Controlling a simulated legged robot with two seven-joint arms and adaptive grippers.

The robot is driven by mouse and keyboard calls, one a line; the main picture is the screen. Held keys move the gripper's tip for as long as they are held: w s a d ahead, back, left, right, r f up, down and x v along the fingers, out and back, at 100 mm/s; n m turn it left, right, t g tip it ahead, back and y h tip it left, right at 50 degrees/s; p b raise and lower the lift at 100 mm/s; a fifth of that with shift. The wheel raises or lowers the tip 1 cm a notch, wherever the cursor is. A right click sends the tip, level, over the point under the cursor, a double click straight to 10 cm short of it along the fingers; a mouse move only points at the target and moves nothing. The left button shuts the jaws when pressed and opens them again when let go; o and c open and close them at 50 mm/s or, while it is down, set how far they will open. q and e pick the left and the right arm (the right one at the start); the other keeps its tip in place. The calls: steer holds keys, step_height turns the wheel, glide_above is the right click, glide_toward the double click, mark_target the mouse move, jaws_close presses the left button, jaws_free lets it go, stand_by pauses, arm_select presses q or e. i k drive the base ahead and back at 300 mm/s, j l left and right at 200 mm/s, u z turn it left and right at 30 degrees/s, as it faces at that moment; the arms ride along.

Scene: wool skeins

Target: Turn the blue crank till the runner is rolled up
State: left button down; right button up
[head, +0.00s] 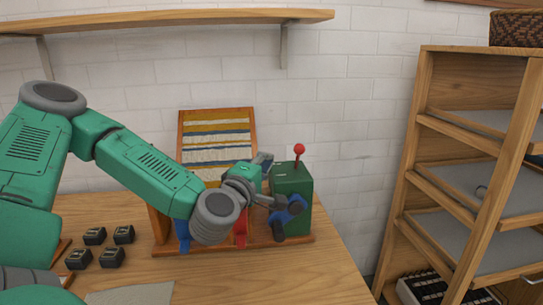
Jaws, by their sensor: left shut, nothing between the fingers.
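The blue crank (290,208) is on the front of a green box (293,182), which has a red-knobbed lever (299,150) on top. A dark handle (278,226) hangs at the crank's lower left. My left gripper (274,202) is shut and empty, with its tips at the crank's left side; I cannot tell whether they touch it. The wooden base (290,239) carries the box and, to its left, a blue part (183,236) and a red part (240,232). My left arm hides much of the middle, and I cannot make out the runner for certain. My right gripper is out of view.
A striped woven panel (215,130) in a wooden frame stands behind my arm. Several small black boxes (95,236) and a grey cloth (130,294) lie on the table (290,275). A wooden rack (415,160) stands right; a shelf (170,20) hangs above.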

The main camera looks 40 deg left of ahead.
mark_target(290, 219)
steer(key=k+l, duration=0.75)
steer(key=l, duration=0.25)
